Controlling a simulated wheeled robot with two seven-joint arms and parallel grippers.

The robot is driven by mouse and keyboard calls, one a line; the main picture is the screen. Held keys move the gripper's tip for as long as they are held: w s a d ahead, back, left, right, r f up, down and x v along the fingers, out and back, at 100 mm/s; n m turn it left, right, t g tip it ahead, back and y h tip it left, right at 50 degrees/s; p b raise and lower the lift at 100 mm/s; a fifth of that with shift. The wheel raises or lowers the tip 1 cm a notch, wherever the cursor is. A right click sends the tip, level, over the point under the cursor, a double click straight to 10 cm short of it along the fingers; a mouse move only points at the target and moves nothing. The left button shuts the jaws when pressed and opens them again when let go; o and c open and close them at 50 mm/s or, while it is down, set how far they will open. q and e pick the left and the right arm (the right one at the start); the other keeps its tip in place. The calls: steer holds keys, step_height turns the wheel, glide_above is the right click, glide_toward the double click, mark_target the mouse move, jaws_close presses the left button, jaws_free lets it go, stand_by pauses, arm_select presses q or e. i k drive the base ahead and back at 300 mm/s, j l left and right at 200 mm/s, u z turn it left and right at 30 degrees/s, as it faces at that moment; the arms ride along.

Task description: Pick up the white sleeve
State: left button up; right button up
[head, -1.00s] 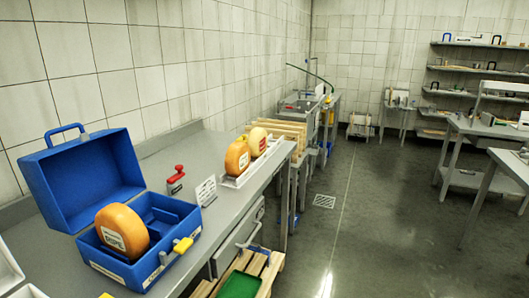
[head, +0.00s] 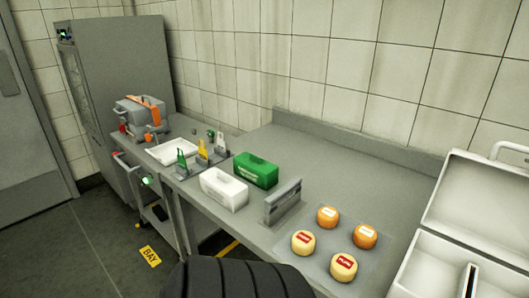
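A white box-shaped piece (head: 224,188), which looks like the white sleeve, sits on the grey counter (head: 300,150) left of the middle of the head view. Its top looks recessed. I cannot tell whether it is open at the ends. A green box-shaped piece (head: 256,170) of similar size stands just behind it to the right. Neither of my grippers shows in the head view.
A grey upright holder (head: 283,204) stands right of the white piece. Two orange wheels (head: 327,216) and two pale wheels (head: 303,242) lie beyond it. An open white case (head: 450,255) is at right. A white tray (head: 172,151) and small coloured tools stand left.

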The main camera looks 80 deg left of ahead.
mark_target(230, 193)
steer(key=u, duration=3)
steer(key=i+j+z, duration=0.15)
